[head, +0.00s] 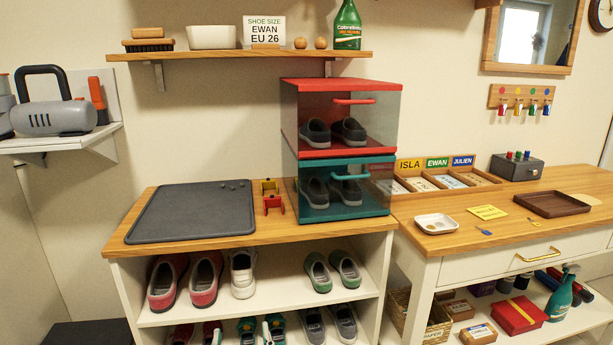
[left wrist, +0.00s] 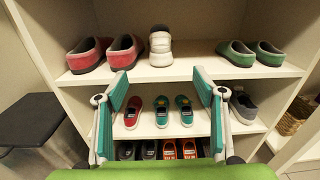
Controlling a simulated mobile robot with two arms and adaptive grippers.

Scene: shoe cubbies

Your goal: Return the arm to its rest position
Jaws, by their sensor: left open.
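My left gripper (left wrist: 160,76) is open and empty in the left wrist view, its two teal-padded fingers spread wide in front of the shoe shelves. Between and beyond the fingers are red shoes (left wrist: 133,112) and a teal shoe (left wrist: 184,111) on a lower shelf, with nothing gripped. In the head view only small parts of this gripper seem to show at the bottom edge, in front of the lower shelf. My right gripper is in neither view.
The shoe cabinet (head: 378,262) stands close ahead, with a grey mat (head: 190,212) and stacked clear-fronted shoe boxes (head: 340,115) on top. A dark stool (left wrist: 28,130) stands at the left. A table (head: 440,243) with trays adjoins the cabinet at the right.

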